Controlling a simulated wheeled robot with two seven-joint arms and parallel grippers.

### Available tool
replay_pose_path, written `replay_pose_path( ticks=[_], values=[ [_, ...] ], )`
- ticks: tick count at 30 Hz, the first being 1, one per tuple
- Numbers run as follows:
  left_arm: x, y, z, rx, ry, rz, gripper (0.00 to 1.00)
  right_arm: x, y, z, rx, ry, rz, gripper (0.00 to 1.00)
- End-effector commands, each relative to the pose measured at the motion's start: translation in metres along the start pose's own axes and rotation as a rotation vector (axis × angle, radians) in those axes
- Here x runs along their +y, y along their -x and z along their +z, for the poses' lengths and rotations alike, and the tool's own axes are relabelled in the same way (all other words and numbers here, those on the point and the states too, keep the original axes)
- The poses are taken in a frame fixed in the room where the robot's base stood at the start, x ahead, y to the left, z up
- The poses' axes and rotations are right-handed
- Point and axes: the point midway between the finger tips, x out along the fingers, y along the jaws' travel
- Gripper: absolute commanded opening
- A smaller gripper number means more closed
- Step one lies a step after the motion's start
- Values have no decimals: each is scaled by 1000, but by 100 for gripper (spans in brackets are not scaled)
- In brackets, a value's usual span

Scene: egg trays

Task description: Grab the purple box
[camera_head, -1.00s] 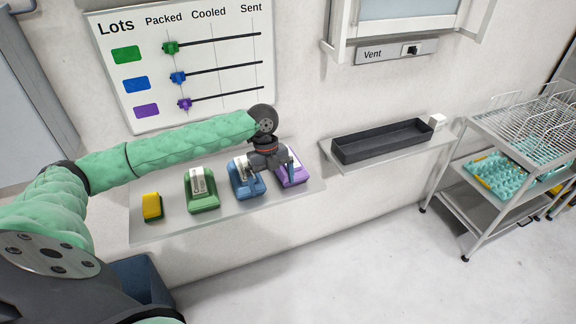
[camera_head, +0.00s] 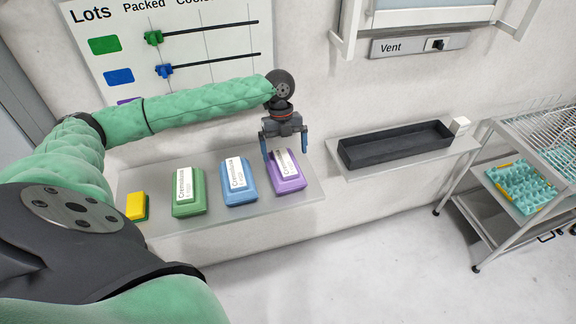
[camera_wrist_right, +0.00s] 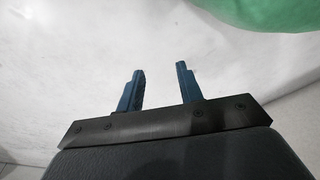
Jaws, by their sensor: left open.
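The purple box (camera_head: 287,183) sits at the right end of the wall shelf (camera_head: 230,211), with a white label on top. My left gripper (camera_head: 285,157) is open, pointing down, with its blue fingers apart around the upper part of the purple box in the picture. I cannot tell whether the fingers touch it. The blue box (camera_head: 238,196) and the green box (camera_head: 188,207) stand to its left on the same shelf. In the right wrist view my right gripper (camera_wrist_right: 160,70) has its fingers apart with nothing between them, in front of a pale surface.
A yellow and green sponge (camera_head: 136,206) lies at the shelf's left end. A second shelf to the right holds a dark empty tray (camera_head: 395,146) and a small white block (camera_head: 459,126). A metal cart (camera_head: 490,230) with a teal egg tray (camera_head: 520,188) stands at the far right.

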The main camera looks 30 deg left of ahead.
Motion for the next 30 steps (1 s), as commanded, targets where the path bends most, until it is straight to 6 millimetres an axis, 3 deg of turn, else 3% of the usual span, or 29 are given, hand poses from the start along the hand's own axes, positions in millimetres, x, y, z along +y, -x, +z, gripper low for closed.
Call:
replay_pose_path(
  ticks=[11,21,30],
  values=[
    [2,-22,-3,2,0,1,100,8,-12,23,10,9,9,36],
    [3,-56,-4,1,0,1,100,8,-17,72,-21,10,7,36],
    [3,-63,-3,0,-1,0,100,8,-19,79,-25,10,7,36]
  ],
)
